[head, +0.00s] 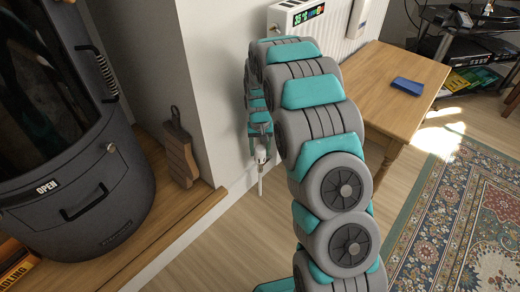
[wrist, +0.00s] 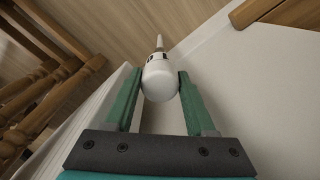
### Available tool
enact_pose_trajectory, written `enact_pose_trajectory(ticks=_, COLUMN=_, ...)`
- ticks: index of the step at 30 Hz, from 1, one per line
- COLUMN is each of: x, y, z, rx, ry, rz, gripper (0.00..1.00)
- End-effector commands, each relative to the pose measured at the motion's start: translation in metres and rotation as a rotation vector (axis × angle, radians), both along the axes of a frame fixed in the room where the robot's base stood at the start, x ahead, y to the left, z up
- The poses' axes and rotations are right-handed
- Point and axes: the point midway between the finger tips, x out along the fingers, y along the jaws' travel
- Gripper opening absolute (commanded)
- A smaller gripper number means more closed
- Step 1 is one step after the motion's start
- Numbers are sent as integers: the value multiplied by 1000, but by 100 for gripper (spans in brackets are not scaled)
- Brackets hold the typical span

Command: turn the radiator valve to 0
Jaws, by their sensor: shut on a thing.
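In the wrist view the white radiator valve (wrist: 160,78) sits between the two green fingers of my gripper (wrist: 160,88), which are shut on its rounded head. Dark marks show near the far end of the head, too small to read. A thin pipe (wrist: 159,42) runs from the valve toward the wooden floor. In the head view my gripper (head: 261,150) is low beside the wall, with the white valve (head: 261,158) and its pipe at its tips. The white radiator (head: 310,25) is at the top, partly hidden behind my arm.
A wooden table (head: 395,80) with a blue object (head: 407,86) stands right of my arm. A dark stove (head: 65,130) and a wooden board (head: 180,150) are on the left ledge. A patterned rug (head: 450,210) lies at right.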

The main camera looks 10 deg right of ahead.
Motion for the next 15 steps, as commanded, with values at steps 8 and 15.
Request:
enact_pose_trajectory(ticks=8, x=1, y=0, z=1, rx=0, ry=-3, rz=-5, gripper=0)
enact_pose_trajectory(ticks=15, x=1, y=0, z=1, rx=1, ry=-2, rz=-4, gripper=69)
